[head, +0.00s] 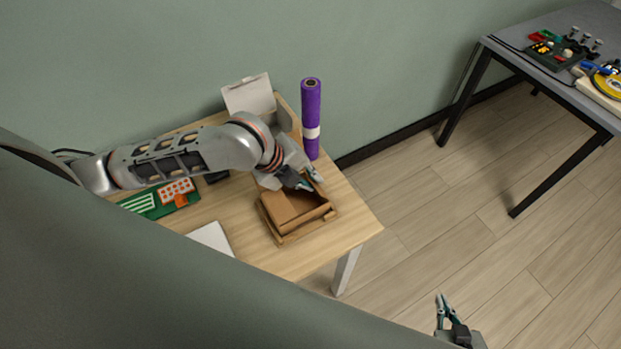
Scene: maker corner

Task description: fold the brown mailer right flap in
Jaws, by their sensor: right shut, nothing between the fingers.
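The brown mailer (291,206) is an open cardboard box near the right end of the wooden table. A flap strip shows along its front right side (309,219), and another edge runs along its lower left. My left gripper (315,184) is over the mailer's far right corner, with its fingertips apart. It hides part of the mailer's back edge, and I cannot tell whether it touches the cardboard. My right gripper (441,298) is shut and empty, low in the picture over the floor, away from the table.
A purple roll (311,110) stands upright behind the mailer. A whitish open box (250,96) is at the back. A green board (150,203) and a white sheet (212,238) lie to the left. A grey table (550,60) with electronics stands far right.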

